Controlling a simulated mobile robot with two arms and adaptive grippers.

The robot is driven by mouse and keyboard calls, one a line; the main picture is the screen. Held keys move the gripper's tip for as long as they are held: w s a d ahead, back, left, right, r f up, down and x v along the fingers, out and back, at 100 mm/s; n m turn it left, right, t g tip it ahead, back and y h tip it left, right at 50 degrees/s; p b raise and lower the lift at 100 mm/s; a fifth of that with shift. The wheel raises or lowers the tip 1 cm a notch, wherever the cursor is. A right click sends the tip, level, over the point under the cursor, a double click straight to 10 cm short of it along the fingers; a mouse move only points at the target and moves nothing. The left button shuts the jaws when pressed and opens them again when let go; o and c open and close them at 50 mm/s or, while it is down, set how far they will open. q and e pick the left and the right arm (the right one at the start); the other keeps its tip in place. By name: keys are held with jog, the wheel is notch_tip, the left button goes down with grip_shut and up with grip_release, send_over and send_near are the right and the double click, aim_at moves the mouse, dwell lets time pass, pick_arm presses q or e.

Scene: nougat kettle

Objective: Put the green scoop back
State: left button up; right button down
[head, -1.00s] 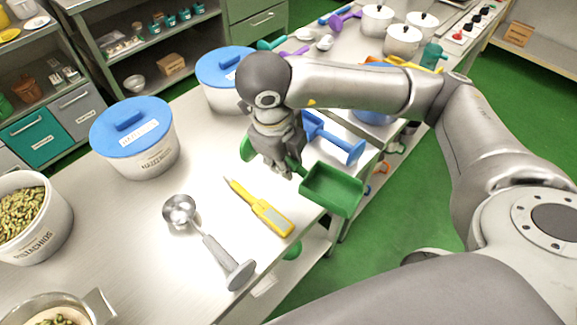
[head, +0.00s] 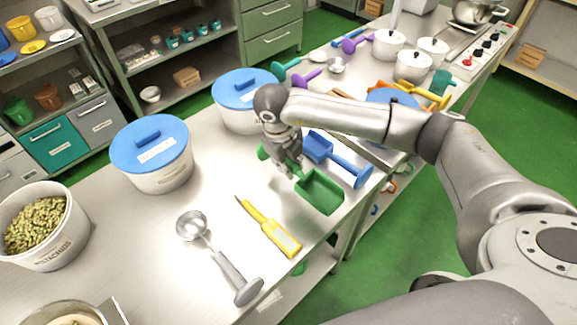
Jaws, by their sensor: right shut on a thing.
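The green scoop (head: 319,192) is in my right gripper (head: 289,168), with its tray-like bowl to the right of the fingers and the handle end showing to their left. The right gripper is shut on it, pointing down at the steel table. The scoop is low over or on the table top; I cannot tell if it touches. A blue scoop (head: 338,159) lies just behind it. My left gripper is out of view.
Blue-lidded tubs (head: 152,155) and a pistachio tub (head: 42,226) stand to the left. Purple scoops (head: 356,45) and white pots (head: 412,66) are farther back. Bare table lies between tubs and thermometer.

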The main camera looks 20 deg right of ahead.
jog(key=shift+w+d+f, duration=0.15)
jog(key=shift+w+f, duration=0.3)
jog(key=shift+f, duration=0.1)
jog(key=shift+w+d+f, duration=0.15)
jog(key=shift+w+f, duration=0.25)
jog(key=shift+f, duration=0.1)
jog(key=shift+w+d+f+p, duration=0.15)
jog(key=shift+w+f+p, duration=0.1)
jog(key=shift+f+p, duration=0.15)
notch_tip(320, 180, down, 3)
jog(key=shift+r, duration=0.1)
jog(key=shift+f, duration=0.3)
jog(key=c, duration=1.3)
grip_release()
jog(key=shift+r, duration=0.1)
